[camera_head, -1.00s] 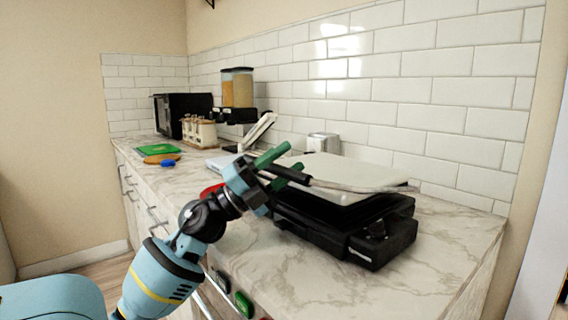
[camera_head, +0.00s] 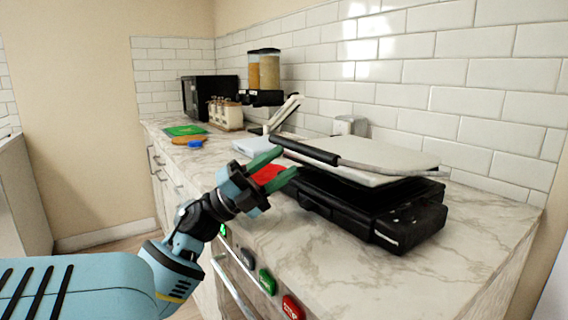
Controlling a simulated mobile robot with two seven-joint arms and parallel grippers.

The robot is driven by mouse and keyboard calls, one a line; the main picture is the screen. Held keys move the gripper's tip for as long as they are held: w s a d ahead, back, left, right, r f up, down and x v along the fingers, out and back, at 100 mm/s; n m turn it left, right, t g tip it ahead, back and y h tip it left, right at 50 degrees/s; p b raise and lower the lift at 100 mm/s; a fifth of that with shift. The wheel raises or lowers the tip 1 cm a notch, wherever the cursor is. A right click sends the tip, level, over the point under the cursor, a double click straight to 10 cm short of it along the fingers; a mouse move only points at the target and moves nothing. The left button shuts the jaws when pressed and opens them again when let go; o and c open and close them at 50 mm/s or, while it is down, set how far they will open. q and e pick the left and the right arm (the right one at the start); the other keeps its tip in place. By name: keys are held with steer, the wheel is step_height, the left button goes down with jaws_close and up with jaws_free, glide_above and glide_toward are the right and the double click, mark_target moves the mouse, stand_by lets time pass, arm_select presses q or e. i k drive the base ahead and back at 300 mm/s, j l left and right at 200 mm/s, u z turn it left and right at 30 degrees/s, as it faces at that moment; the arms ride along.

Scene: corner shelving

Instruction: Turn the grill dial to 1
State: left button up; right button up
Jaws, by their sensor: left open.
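The grill (camera_head: 340,205) is a black press on the counter with a pale lid (camera_head: 385,158) partly raised. The lid's black handle bar (camera_head: 303,150) points toward the left. The dial appears to be a small dark knob (camera_head: 402,212) at the grill's front right corner; its setting is too small to read. My left gripper (camera_head: 281,166) has green fingers, spread apart with nothing held. It is left of the grill, just below the handle bar in the picture, and well away from the dial. My right gripper is out of view.
Green and red labelled items (camera_head: 267,281) are on the cabinet front below. The marble counter (camera_head: 300,250) is clear in front of the grill. A tiled wall (camera_head: 470,110) closes the back.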

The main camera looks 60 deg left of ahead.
mark_target(404, 212)
steer(key=k+j, duration=0.25)
steer(key=k, duration=0.2)
steer(key=k+j, duration=0.25)
steer(key=k, duration=0.2)
